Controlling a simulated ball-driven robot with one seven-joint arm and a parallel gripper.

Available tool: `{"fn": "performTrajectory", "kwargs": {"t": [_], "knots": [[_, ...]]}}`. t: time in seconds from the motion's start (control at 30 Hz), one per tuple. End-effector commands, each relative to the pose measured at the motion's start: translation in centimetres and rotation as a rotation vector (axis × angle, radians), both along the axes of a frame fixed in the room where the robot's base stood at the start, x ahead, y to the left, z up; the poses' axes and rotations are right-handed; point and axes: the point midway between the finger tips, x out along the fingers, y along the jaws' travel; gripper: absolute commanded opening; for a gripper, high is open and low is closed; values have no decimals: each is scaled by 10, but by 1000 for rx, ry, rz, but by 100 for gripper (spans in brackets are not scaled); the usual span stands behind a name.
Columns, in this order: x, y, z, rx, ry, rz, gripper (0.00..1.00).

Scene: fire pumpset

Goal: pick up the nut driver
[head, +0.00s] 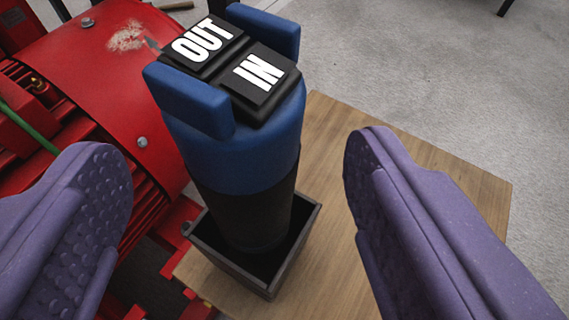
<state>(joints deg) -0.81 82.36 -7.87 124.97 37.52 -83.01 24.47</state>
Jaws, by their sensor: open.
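The nut driver is most likely the thick blue and black tool (236,150). It stands upright in a dark square holder (237,272), and its top carries black rocker pads marked OUT and IN between two blue side tabs. My gripper (240,210) is open, with one purple textured finger at the left and the other at the right. The tool stands between the fingers, seen from above, with visible gaps on both sides. The fingers do not appear to touch it. Its lower end is hidden inside the holder.
The holder stands on a wooden surface (430,200) that is clear on the right. Red machinery (85,65) with bolts and a green cable fills the left, close to the tool. Grey floor (430,60) lies beyond, with a dark leg at the top right.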

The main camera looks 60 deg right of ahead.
Motion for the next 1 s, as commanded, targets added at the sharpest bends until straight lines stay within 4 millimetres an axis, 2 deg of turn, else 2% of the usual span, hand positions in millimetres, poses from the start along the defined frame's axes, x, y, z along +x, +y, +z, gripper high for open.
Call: {"fn": "performTrajectory", "kwargs": {"t": [0.33,0.47,0.67,0.93,1.0], "knots": [[28,-30,-28,1,-4,-2,75],[38,-41,-32,1,-1,-1,75],[39,-41,-30,1,0,0,75],[39,-41,-30,1,0,0,14],[40,-41,-29,1,-2,-1,14]]}}
